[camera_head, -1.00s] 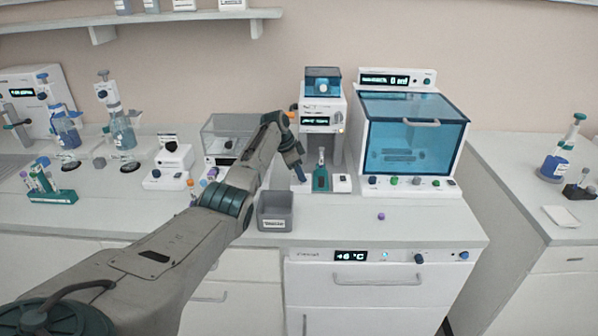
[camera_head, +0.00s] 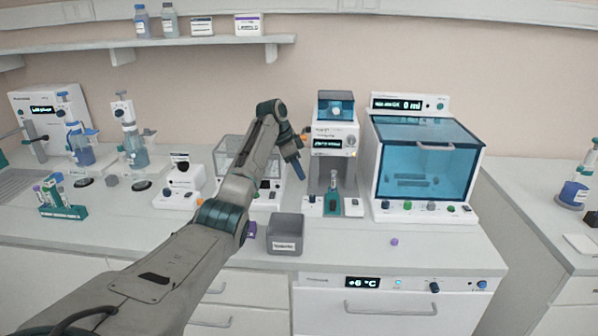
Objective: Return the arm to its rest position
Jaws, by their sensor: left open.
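My left arm comes in from the lower left and reaches over the bench. Its gripper (camera_head: 298,168) is open, fingers pointing down, and looks empty. It hangs to the left of the white dispensing machine (camera_head: 333,140), above and behind the grey bin (camera_head: 285,238). A small tube stands on the green base of that machine (camera_head: 333,196), apart from the gripper. My right gripper is not in view.
A blue-lidded cabinet (camera_head: 422,160) stands right of the machine. A purple cap (camera_head: 394,242) lies on the front bench. A green tube rack (camera_head: 62,204) and several bottles stand at the left. A wall shelf (camera_head: 190,48) is above.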

